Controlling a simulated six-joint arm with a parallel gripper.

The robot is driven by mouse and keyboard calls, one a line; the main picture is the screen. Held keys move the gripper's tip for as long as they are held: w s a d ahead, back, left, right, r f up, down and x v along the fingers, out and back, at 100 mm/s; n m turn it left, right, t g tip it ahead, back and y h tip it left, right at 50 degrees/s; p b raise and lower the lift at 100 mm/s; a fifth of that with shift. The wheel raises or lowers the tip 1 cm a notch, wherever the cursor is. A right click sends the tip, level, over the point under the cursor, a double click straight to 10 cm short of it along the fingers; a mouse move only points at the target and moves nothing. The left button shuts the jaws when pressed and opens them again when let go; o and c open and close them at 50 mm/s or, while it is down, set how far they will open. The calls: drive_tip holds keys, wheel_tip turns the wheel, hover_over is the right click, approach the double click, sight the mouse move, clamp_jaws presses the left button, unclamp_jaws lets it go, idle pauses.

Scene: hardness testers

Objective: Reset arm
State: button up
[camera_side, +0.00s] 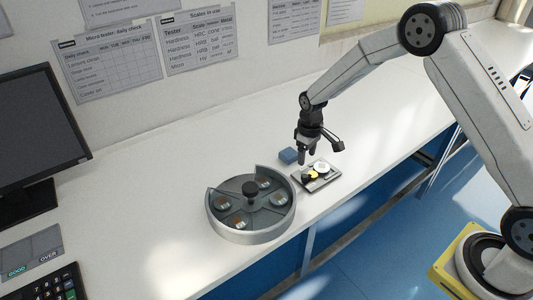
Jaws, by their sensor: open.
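My gripper (307,158) points down over the white bench, above the left part of a small tray. It is open, and I see nothing held between its fingers. The small grey tray (328,184) holds a white round piece (321,166), a yellow piece (313,175) and a dark piece beside them. My fingertips are close to these pieces; I cannot tell if they touch. My arm reaches in from the right.
A round grey carousel (249,233) with a black centre knob and several round pieces stands left of the tray. A blue block (288,156) lies behind the tray. A monitor (40,130) and keypad (50,285) are at left.

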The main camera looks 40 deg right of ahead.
drive_tip(key=s+a+r+m+t, duration=0.1)
drive_tip(key=s+r, duration=0.4)
drive_tip(key=s, duration=0.6)
drive_tip(key=s+a+r+m+t, duration=0.1)
drive_tip(key=s+a+r, duration=0.1)
drive_tip(key=s+r, duration=0.4)
drive_tip(key=s, duration=0.5)
drive_tip(key=shift+m+t, duration=0.3)
drive_tip(key=shift+m, duration=0.1)
